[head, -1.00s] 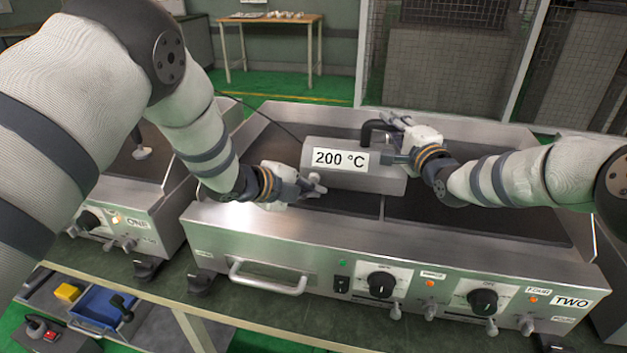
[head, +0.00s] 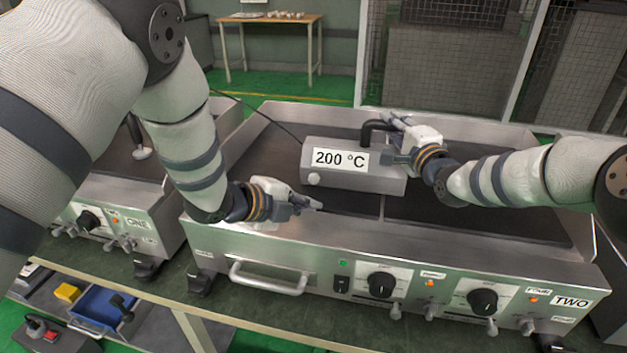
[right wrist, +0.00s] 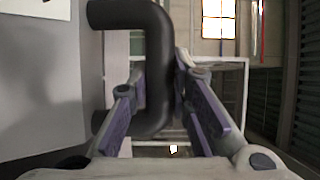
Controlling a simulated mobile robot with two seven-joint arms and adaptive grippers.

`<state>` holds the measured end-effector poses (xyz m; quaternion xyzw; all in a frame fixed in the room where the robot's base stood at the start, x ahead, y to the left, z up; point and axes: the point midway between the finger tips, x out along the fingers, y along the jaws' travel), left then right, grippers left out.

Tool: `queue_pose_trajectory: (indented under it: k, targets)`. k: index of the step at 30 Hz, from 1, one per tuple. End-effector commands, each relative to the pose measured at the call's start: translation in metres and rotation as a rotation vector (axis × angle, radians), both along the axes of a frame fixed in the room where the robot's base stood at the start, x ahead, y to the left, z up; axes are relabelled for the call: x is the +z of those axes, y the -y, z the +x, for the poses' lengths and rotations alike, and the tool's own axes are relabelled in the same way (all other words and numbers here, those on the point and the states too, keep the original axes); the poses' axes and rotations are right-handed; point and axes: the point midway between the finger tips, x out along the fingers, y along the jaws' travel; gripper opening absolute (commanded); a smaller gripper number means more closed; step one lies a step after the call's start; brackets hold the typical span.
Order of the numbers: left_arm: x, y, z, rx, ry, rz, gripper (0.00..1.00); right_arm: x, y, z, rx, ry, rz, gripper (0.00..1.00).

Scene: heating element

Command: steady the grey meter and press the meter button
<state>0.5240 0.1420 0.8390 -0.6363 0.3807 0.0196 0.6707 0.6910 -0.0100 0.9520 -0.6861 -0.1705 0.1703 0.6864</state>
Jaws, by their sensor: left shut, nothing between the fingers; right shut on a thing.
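The grey meter (head: 350,180) stands on the dark plate of the unit labelled TWO. Its label reads 200 °C. A pale round button (head: 314,179) is at the lower left of its front face. My left gripper (head: 316,207) is shut and empty, just below and in front of the button, apart from it. My right gripper (head: 388,154) is at the meter's right end, shut on its black handle. In the right wrist view, the handle (right wrist: 160,75) runs between the two fingers, with the meter's grey side (right wrist: 45,85) at the left.
The heating unit TWO (head: 250,246) has raised metal rims, knobs and a front handle. Unit ONE (head: 150,228) stands to its left. A thin cable (head: 262,117) runs from the meter to the back left. The dark plate (head: 490,215) is clear at the right.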

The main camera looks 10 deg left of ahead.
Motion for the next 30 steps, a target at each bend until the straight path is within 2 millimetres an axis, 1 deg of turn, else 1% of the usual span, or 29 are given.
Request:
queue_pose_trajectory:
  k: [7,8,9,10,19,22,26,30]
  targets:
    - [0.000,0.000,0.000,0.001,0.000,-0.001,0.00,-0.001,0.000,0.000,0.001,-0.001,-0.003,0.00]
    - [0.000,0.000,0.000,0.001,0.000,-0.001,0.00,-0.001,0.000,0.000,0.002,-0.001,-0.003,0.25]
    - [0.000,0.000,0.000,0.001,0.000,-0.001,0.00,-0.001,0.000,0.000,0.001,-0.001,-0.003,0.34]
    - [0.000,0.000,0.000,0.001,0.000,-0.001,0.00,-0.001,0.000,0.000,0.001,-0.001,-0.003,0.41]
    - [0.000,0.000,0.000,0.001,0.000,-0.001,0.00,0.000,0.000,0.000,0.000,0.000,-0.001,0.42]
    - [0.000,0.000,0.000,0.001,0.000,-0.001,0.00,-0.001,0.003,-0.005,0.001,-0.002,-0.001,0.42]
    - [0.000,0.000,0.000,0.001,0.000,-0.001,0.00,0.000,0.014,-0.024,0.000,-0.004,0.001,0.42]
    - [0.000,0.000,0.000,0.001,0.000,-0.001,0.00,0.000,0.030,-0.054,-0.001,-0.003,0.001,0.42]
